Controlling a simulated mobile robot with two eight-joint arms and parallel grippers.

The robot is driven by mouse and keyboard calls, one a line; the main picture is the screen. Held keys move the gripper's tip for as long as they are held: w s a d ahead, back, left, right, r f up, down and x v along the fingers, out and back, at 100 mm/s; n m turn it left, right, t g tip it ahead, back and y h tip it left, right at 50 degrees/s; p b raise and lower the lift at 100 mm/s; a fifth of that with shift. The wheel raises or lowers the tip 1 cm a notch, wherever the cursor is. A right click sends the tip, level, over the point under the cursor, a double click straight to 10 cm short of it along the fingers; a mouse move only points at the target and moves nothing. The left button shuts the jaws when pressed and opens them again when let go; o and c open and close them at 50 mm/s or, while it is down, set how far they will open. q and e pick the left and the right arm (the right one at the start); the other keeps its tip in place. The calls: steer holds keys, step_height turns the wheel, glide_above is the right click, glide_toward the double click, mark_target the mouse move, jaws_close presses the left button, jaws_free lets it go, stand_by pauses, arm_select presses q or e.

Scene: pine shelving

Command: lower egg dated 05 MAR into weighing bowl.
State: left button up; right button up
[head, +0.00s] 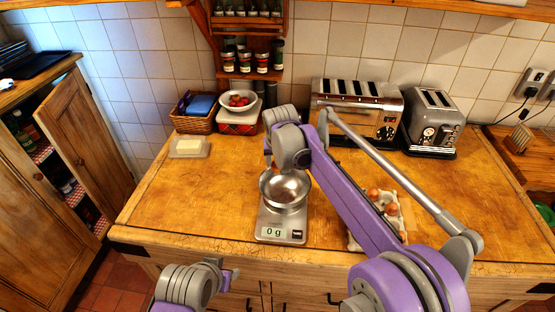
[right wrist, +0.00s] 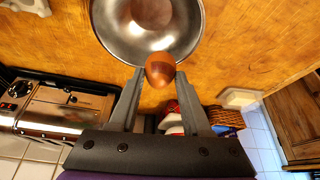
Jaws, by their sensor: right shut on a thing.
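A brown egg (right wrist: 160,70) is held between the fingertips of my right gripper (right wrist: 152,76), seen in the right wrist view. No date is readable on it. The steel weighing bowl (head: 284,191) sits on a kitchen scale (head: 269,229) whose display reads 0 g. The bowl (right wrist: 115,40) also shows in the right wrist view, with the egg over its near rim and a brown patch inside that looks like a reflection. In the head view my right wrist hides most of the gripper. My left arm is at the bottom edge; its fingers are not clear.
A carton (head: 352,243) with several brown eggs stands right of the scale, partly behind my right arm. Toasters (head: 360,108) (head: 433,122) stand at the back. A butter dish (head: 189,147) and a basket (head: 192,122) are at the left.

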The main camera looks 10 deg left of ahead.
mark_target(278, 172)
steer(key=shift+s+f+b, duration=0.1)
steer(key=shift+f+b, duration=0.2)
steer(key=shift+f, duration=0.7)
arm_select(q)
steer(key=shift+s+f+b, duration=0.4)
steer(key=shift+s+f, duration=0.15)
steer(key=shift+f, duration=0.35)
steer(key=shift+s+f+b, duration=0.35)
steer(key=shift+s+f, duration=0.15)
steer(key=shift+f, duration=0.35)
arm_select(e)
steer(key=shift+f, duration=2.15)
arm_select(q)
steer(key=shift+s+f+g+b, duration=0.15)
steer(key=shift+s+f+b, duration=0.15)
steer(key=shift+f+b, duration=0.4)
steer(key=shift+s+f+g+b, duration=0.15)
steer(key=shift+s+f+b, duration=0.2)
steer(key=shift+f, duration=0.5)
arm_select(e)
steer(key=shift+f, duration=2.65)
steer(key=o, duration=0.9)
steer(key=shift+c, duration=0.2)
steer(key=shift+r, duration=0.1)
